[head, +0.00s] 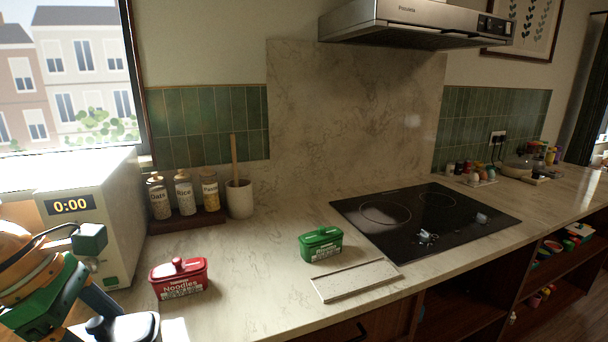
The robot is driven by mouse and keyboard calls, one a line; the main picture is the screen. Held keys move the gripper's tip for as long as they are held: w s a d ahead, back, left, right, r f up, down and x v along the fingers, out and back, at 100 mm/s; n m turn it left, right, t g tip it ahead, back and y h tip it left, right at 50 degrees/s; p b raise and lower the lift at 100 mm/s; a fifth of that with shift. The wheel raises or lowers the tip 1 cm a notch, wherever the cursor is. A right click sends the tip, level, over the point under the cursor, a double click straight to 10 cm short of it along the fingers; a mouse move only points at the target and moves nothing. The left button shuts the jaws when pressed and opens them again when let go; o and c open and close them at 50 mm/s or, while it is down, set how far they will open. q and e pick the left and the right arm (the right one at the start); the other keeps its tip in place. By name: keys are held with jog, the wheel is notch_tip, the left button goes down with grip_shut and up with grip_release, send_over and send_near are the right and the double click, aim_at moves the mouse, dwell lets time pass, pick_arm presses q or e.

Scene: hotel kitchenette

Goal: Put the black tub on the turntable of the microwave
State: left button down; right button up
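The microwave (118,215) stands at the far left of the counter, with its display reading 0:00. My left arm covers much of its front, and I see no turntable. A red tub (180,280) labelled Noodles and a green tub (321,245) stand upright on the counter. My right gripper is not in view.
A pale speckled board (355,281) lies near the front edge, beside the black cooktop (425,217). Several jars (184,193) stand on a dark tray at the back, next to a white crock (240,199). The counter between the crock and green tub is clear.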

pick_arm(q)
jog(key=d+f+m+g, duration=0.1)
jog(key=m, duration=0.1)
jog(key=w+d+f+m+g, duration=0.1)
jog(key=f+m, duration=0.1)
jog(key=w+d+f+m+g, duration=0.1)
jog(key=d+m, duration=0.1)
jog(key=m, duration=0.1)
jog(key=shift+f, duration=0.25)
jog(key=s+d+f+m+g+y, duration=0.2)
jog(key=d+f+m, duration=0.4)
jog(key=m, duration=0.9)
jog(key=shift+s+d+f+m+g+y, duration=0.2)
jog(key=shift+s+f+m+g+y, duration=0.15)
jog(key=shift+f+g+y, duration=0.6)
jog(key=shift+w+r, duration=0.1)
jog(key=shift+r, duration=0.15)
